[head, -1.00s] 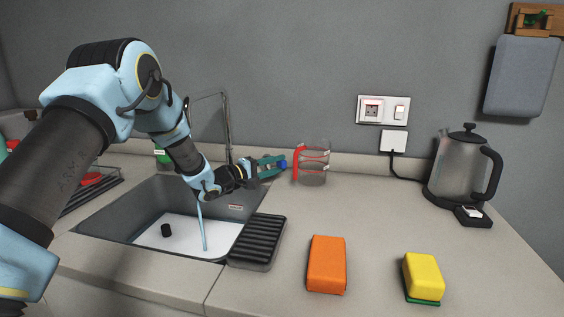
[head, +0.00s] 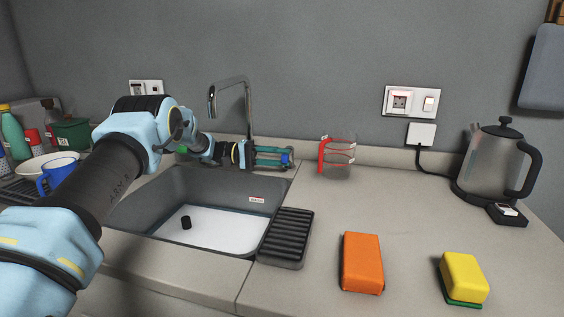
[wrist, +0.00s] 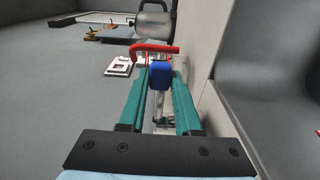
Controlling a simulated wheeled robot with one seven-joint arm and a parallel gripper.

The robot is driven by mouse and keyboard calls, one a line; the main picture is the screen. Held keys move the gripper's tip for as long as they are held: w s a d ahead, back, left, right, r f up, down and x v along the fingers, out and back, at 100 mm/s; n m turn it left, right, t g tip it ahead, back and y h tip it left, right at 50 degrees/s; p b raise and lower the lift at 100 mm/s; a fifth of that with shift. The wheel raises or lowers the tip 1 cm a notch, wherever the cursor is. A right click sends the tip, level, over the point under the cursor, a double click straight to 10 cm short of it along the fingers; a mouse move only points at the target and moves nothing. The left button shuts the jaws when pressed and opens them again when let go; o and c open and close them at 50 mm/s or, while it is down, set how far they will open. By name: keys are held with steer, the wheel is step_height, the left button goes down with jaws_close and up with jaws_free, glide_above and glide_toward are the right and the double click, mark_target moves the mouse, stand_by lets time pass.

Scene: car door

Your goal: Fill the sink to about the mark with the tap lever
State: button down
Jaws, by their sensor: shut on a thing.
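The grey sink (head: 170,190) is left of centre in the head view, with a pale flat area at its bottom. I cannot tell how deep any water there is. A small label (head: 257,200) is on its far right wall. The tall chrome tap (head: 249,105) stands behind the sink, and no stream shows below its spout. My gripper (head: 284,158), with teal fingers, is at the tap's base. It is shut on the blue-ended tap lever (wrist: 160,75), which shows between the fingers in the wrist view. The rest of the lever is mostly hidden.
A black stopper-like piece (head: 186,222) is in the sink. A clear jug with a red handle (head: 338,158) stands right of my gripper. A black ribbed tray (head: 287,236), orange sponge (head: 362,262), yellow sponge (head: 464,277) and kettle (head: 492,165) are on the counter. A blue mug (head: 60,172) is at left.

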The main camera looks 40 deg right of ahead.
steer(key=shift+w+a+f+m+g+y, duration=0.1)
steer(key=shift+w+f+m+g+y, duration=0.1)
steer(key=shift+m+g+y, duration=0.25)
steer(key=shift+r, duration=0.15)
steer(key=c, duration=0.6)
jaws_free()
steer(key=shift+w+b, duration=0.15)
steer(key=shift+b, duration=0.15)
steer(key=b+v, duration=0.2)
steer(key=v, duration=0.4)
steer(key=shift+w+a, duration=0.45)
steer(key=shift+w, duration=0.05)
